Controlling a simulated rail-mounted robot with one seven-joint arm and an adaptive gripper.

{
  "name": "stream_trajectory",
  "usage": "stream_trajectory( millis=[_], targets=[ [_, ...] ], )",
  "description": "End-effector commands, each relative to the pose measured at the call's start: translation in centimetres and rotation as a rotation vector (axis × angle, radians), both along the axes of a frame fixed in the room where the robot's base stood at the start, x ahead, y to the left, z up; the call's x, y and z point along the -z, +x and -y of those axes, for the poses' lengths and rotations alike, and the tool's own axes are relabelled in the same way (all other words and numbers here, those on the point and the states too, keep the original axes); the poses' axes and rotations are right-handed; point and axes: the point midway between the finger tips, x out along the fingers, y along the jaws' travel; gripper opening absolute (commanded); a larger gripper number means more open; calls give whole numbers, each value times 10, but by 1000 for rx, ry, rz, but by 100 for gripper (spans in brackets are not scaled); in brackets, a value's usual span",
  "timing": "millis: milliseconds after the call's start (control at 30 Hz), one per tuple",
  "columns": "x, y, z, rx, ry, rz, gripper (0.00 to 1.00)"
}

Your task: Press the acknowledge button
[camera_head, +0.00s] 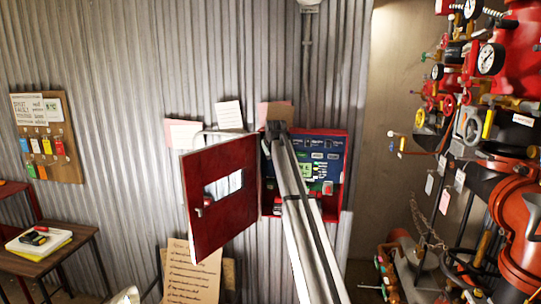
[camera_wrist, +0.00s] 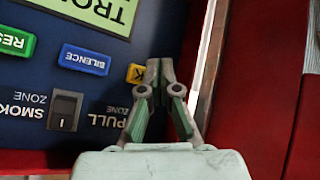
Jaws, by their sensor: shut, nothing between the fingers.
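The acknowledge button is the small yellow one with a "K" showing (camera_wrist: 135,74) in the wrist view. It sits on the dark blue control panel (camera_wrist: 30,110) beside my gripper's tips, which cover part of it. My gripper (camera_wrist: 160,68) is shut and empty, its fingertips close together over the button's right side. I cannot tell whether they touch it. In the head view the blue panel (camera_head: 325,146) is inside an open red box, and my arm crosses in front of it. The button is not visible there.
The blue "SILENCE" button (camera_wrist: 84,60), a green button (camera_wrist: 16,41) and a black switch (camera_wrist: 65,110) are left of the gripper. The box's red door (camera_head: 220,222) stands open to the left. Red pipework with gauges (camera_head: 520,180) fills the right side.

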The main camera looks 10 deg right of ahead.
Motion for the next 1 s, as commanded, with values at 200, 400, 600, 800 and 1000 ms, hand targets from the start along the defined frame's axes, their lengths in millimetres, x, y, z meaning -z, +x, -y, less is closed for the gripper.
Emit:
stream_trajectory(
  millis=[200,400,600,800,1000],
  targets=[
    [0,5,2,0,0,0,0],
    [0,5,2,0,0,0,0],
    [0,6,2,0,0,0,0],
    [0,8,3,0,0,0,0],
    [0,10,3,0,0,0,0]
  ],
)
